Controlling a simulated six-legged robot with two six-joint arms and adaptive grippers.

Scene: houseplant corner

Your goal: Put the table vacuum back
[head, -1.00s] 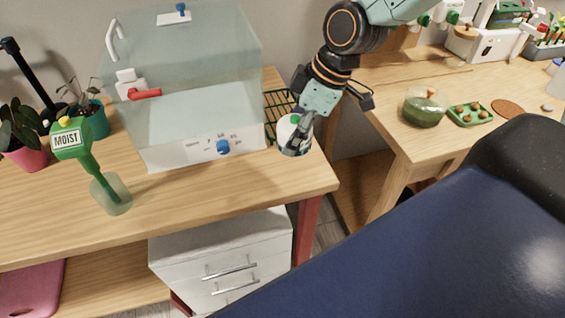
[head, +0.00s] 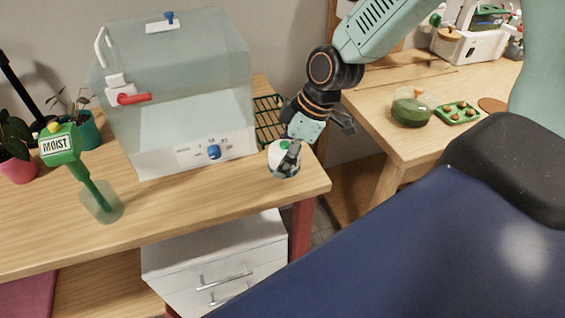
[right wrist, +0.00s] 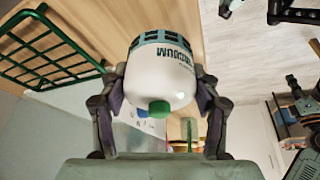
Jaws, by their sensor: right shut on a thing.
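The table vacuum (head: 276,158) is a small rounded white body with a green button on top and a dark slotted lower band. In the right wrist view it (right wrist: 158,75) shows the word VACUUM and sits between my fingers. My right gripper (head: 288,160) is shut on it near the right front corner of the left table (head: 225,205). It also shows in the right wrist view (right wrist: 155,100), with one finger on each side of the vacuum. Whether the vacuum touches the tabletop I cannot tell. My left gripper is not in view.
A clear box with a white base (head: 190,155) stands just left of the vacuum. A green wire rack (head: 268,120) lies behind it. A green moisture meter (head: 85,175) stands in a glass at left. A gap separates the right table (head: 400,145), which holds a green jar (head: 411,110).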

